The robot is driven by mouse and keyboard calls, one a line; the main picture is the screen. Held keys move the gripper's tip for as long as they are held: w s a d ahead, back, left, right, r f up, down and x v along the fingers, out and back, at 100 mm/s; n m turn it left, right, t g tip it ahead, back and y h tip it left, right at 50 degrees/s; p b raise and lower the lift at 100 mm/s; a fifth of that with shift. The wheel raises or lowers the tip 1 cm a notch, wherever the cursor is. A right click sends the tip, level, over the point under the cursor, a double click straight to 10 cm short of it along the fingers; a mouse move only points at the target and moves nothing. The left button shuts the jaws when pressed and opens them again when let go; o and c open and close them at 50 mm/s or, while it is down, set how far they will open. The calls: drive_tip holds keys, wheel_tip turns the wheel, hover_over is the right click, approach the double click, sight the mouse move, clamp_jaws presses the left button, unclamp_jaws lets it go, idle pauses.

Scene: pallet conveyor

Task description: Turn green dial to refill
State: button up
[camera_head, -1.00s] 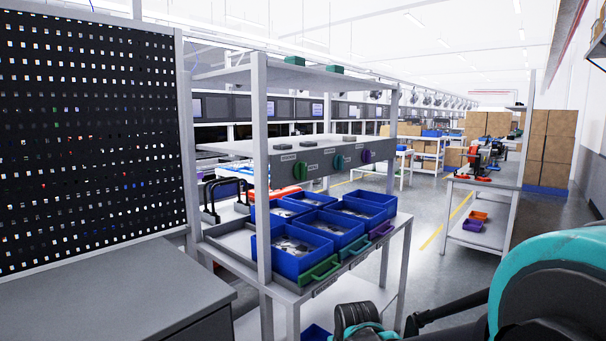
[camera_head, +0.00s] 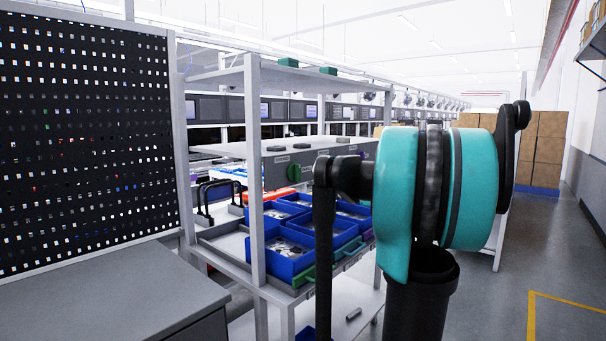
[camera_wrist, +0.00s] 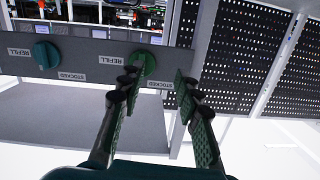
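The green dial (camera_head: 294,172) is on the front of the grey panel (camera_head: 276,178) under the rack's middle shelf. It also shows in the wrist view (camera_wrist: 146,62), where the labels read upside down: a REFILL label (camera_wrist: 111,60) beside it and a STOCKED label (camera_wrist: 160,84) by it. My gripper (camera_wrist: 156,80) is open and empty. Its two ridged fingers point at the panel, the left fingertip overlapping the dial's edge in the picture and the right one further right. I cannot tell whether they touch. In the head view my arm hides the gripper.
A teal dial (camera_wrist: 45,55) is on the same panel to the left in the wrist view. Blue bins (camera_head: 282,262) stand on the shelf below the panel. A rack post (camera_head: 256,170) rises left of the dial. A perforated board (camera_head: 85,130) stands further left.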

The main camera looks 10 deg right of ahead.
drive_tip(key=w+d+r+t, duration=0.1)
drive_tip(key=d+r, duration=0.2)
drive_tip(key=r, duration=0.1)
approach(296, 172)
drive_tip(key=shift+n+y, duration=0.3)
drive_tip(key=x, duration=0.7)
drive_tip(key=shift+w+d, duration=0.25)
drive_tip(key=shift+w, duration=0.2)
drive_tip(key=shift+c, duration=0.3)
clamp_jaws()
